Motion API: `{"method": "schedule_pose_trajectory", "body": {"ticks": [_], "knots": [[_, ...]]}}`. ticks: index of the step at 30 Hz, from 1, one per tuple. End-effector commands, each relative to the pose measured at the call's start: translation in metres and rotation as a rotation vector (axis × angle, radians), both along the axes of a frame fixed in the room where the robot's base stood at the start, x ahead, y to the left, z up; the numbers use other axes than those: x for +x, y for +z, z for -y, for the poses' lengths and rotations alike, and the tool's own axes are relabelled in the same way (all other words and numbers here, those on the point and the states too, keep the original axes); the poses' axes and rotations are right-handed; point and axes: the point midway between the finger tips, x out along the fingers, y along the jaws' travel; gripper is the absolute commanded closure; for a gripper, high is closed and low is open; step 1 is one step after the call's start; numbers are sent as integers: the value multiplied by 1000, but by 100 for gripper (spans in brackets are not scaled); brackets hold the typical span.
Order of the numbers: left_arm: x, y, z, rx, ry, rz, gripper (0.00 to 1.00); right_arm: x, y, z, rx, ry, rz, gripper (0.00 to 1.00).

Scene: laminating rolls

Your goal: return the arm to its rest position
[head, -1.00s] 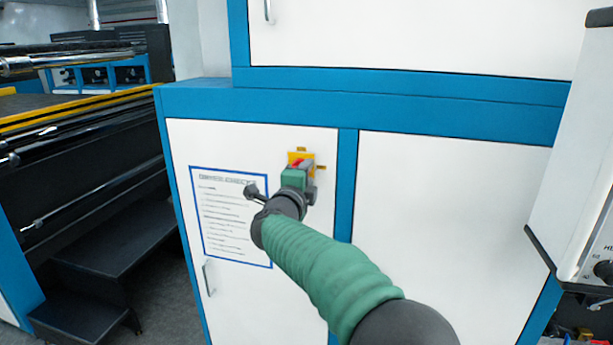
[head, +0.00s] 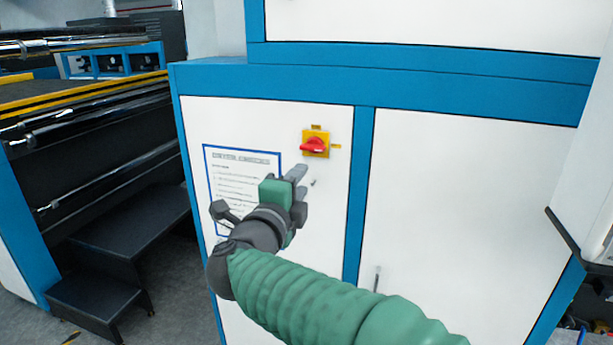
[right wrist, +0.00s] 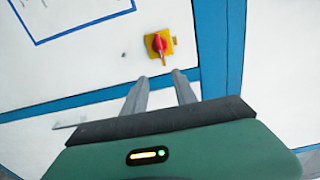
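My right gripper (head: 301,177) is in front of the white cabinet door, below and to the left of a red rotary switch (head: 315,146) on a yellow plate. In the right wrist view, its two fingers (right wrist: 160,80) are parted with nothing between them. The red switch (right wrist: 158,45) shows beyond the fingertips, apart from them. In the head view, the switch's red handle lies roughly level. My right arm, in a green sleeve, comes in from the lower right. My left gripper is not in view.
The blue-framed white cabinet (head: 470,200) fills the middle. A notice sheet (head: 242,165) is partly hidden behind my gripper. A white box (head: 585,190) juts out at right. Black steps (head: 130,235) and a machine with rollers stand at left.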

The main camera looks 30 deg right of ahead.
Motion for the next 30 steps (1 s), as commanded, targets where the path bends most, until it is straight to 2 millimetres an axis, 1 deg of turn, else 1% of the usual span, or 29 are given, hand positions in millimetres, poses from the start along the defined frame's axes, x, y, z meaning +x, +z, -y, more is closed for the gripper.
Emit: {"method": "schedule_pose_trajectory", "body": {"ticks": [3, 15, 17, 19, 20, 21, 22, 23, 24, 26, 27, 29, 30], "knots": [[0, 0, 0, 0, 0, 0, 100, -3, 0, -3, 0, 0, 0, 66], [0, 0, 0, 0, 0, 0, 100, -2, 0, -4, -6, 7, -4, 66], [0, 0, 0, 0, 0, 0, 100, 5, -5, -8, -41, 48, -32, 66], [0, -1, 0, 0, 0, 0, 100, 24, -21, -23, -143, 171, -119, 66], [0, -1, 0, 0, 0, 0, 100, 33, -34, -34, -201, 246, -177, 66], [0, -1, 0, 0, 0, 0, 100, 44, -56, -50, -287, 357, -269, 66], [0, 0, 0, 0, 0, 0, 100, 49, -77, -63, -351, 446, -347, 66], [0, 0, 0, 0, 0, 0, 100, 51, -102, -75, -412, 535, -431, 66], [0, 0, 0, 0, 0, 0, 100, 49, -135, -91, -485, 650, -542, 66], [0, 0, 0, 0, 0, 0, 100, 37, -186, -110, -578, 809, -703, 66], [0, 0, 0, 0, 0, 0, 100, 23, -219, -119, -628, 910, -807, 66], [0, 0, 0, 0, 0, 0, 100, -4, -267, -129, -692, 1052, -962, 66], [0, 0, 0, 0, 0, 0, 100, -27, -296, -132, -728, 1143, -1064, 66]]}}
